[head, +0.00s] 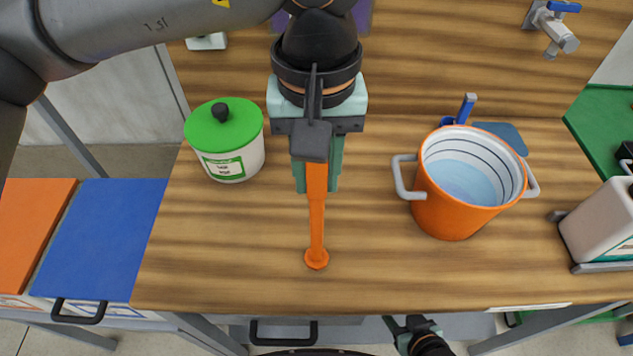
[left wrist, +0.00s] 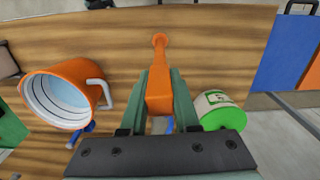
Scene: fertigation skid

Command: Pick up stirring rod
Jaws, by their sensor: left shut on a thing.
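The orange stirring rod (head: 317,222) points toward the table's front edge, its rounded end nearest that edge. My left gripper (head: 317,182) is above the table, shut on the rod's other end. In the left wrist view the rod (left wrist: 160,85) sits between the two green fingers of the left gripper (left wrist: 164,92). I cannot tell whether the rod touches the table or is just above it. Part of my right gripper (head: 412,332) shows at the bottom edge of the head view, empty-looking and away from the rod; its opening is unclear.
An orange pot (head: 452,212) with pale liquid stands right of the rod. A white tub with a green lid (head: 224,126) stands to the left. A blue-handled tool (head: 466,108) is behind the pot. A white container (head: 600,222) is at far right. The front middle of the table is clear.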

